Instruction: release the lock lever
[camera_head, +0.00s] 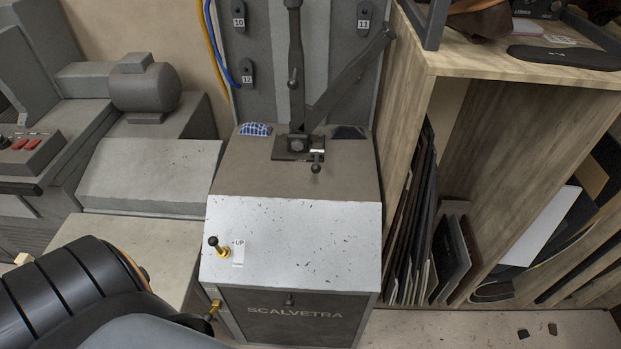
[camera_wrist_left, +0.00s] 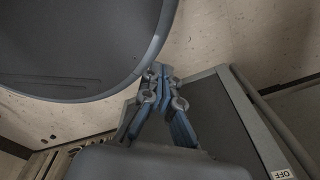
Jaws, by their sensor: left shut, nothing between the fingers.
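The grey stitching machine (camera_head: 345,215) stands in the middle of the head view. A small lever with a black knob and yellow collar (camera_head: 219,247) sits on its light top panel, beside an "UP" label (camera_head: 238,252). Higher up, a dark upright post with a slanted arm (camera_head: 350,75) rises from a base plate, where a small ball-ended handle (camera_head: 316,162) sticks out. I cannot tell which of these is the lock lever. My left gripper (camera_wrist_left: 158,72) is shut and empty in the left wrist view, above a dark box-like body; no lever shows there. My right gripper is out of view.
A brass-coloured fitting (camera_head: 213,310) projects at the machine's lower left. A wooden shelf unit (camera_head: 500,75) with upright sheets stands close on the right. Another grey machine (camera_head: 150,175) stands on the left.

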